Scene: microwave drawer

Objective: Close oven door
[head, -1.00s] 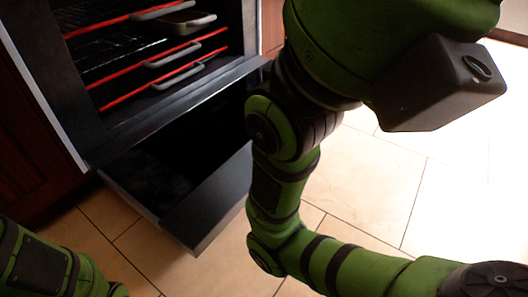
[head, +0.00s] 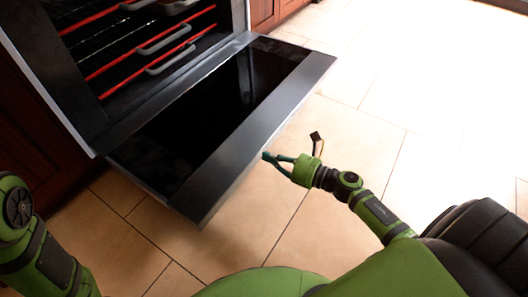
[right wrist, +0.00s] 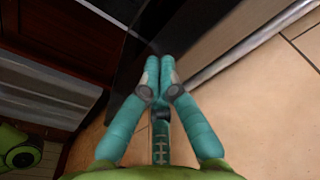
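The oven door (head: 232,152) is folded down open in front of the oven, with a dark glass panel and a grey outer edge. My right gripper (head: 266,156) is beside the door's outer edge, near its middle, and looks apart from it, though contact is hard to judge. In the right wrist view the gripper (right wrist: 165,66) has its teal fingertips together with nothing seen between them. The door's grey edge (right wrist: 215,45) runs just beyond the fingertips. My left arm shows at the lower left of the head view; its gripper is out of view.
The oven cavity (head: 125,40) holds racks with red front bars and grey handles. Wooden cabinets (head: 35,130) stand on both sides of the oven. The tiled floor (head: 370,90) in front and to the right is clear.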

